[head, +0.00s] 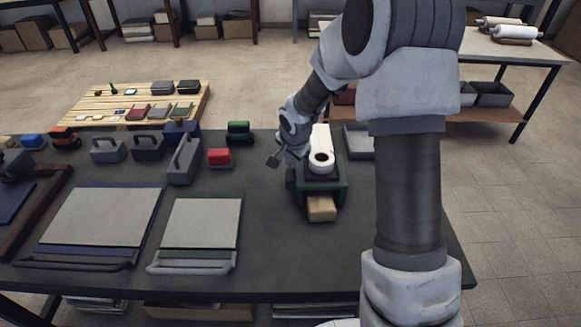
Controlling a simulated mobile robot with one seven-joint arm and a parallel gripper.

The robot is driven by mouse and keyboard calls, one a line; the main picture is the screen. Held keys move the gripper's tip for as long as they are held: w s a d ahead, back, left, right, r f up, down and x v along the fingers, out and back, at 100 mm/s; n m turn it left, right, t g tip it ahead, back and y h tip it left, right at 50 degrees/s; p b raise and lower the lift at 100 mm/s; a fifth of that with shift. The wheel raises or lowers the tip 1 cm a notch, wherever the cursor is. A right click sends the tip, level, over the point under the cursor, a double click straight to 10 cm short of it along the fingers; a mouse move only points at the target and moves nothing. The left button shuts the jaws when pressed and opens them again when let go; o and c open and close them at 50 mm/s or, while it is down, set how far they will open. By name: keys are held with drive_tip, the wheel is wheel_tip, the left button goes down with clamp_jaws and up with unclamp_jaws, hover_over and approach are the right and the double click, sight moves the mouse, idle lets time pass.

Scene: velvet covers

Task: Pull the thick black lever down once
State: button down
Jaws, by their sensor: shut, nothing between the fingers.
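A green machine (338,192) stands on the dark workbench, right of centre. A white roll (321,146) sits on its top and a tan block (321,209) juts from its front. A dark part (291,177) shows at the machine's left side; I cannot tell if it is the thick black lever. No lever stands out clearly, and my arm hides part of the machine's back. My gripper (273,160) is shut and empty, tilted down to the left, just left of the white roll. I cannot tell whether it touches the machine.
Grey handled tools (184,160), a red block (219,157) and a green block (239,132) lie left of the machine. Two grey boards (200,222) lie at the front left. A grey tray (359,140) is behind right. The bench before the machine is clear.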

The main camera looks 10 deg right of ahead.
drive_tip(key=shift+s+a+f+g+b, duration=0.2)
drive_tip(key=shift+s+f, duration=0.2)
drive_tip(key=shift+f, duration=0.2)
drive_tip(key=shift+s+a+f+g+b, duration=0.15)
drive_tip(key=shift+s+f, duration=0.25)
drive_tip(key=shift+f, duration=0.2)
drive_tip(key=shift+r, duration=0.15)
drive_tip(key=shift+w+d+r+p, duration=0.1)
drive_tip(key=shift+r+p, duration=0.55)
drive_tip(key=shift+r, duration=0.1)
drive_tip(key=shift+w+r, duration=0.1)
drive_tip(key=shift+d+r, duration=0.1)
drive_tip(key=shift+w+d+r+p, duration=0.1)
drive_tip(key=shift+w+r+p, duration=0.25)
drive_tip(key=shift+r+p, duration=0.4)
drive_tip(key=shift+w+d+r+p, duration=0.1)
drive_tip(key=shift+w+r+p, duration=0.35)
drive_tip(key=shift+r, duration=0.45)
drive_tip(key=shift+w+d+r+p, duration=0.1)
drive_tip(key=shift+w+r+p, duration=0.2)
drive_tip(key=shift+r+p, duration=0.5)
drive_tip(key=shift+r, duration=0.15)
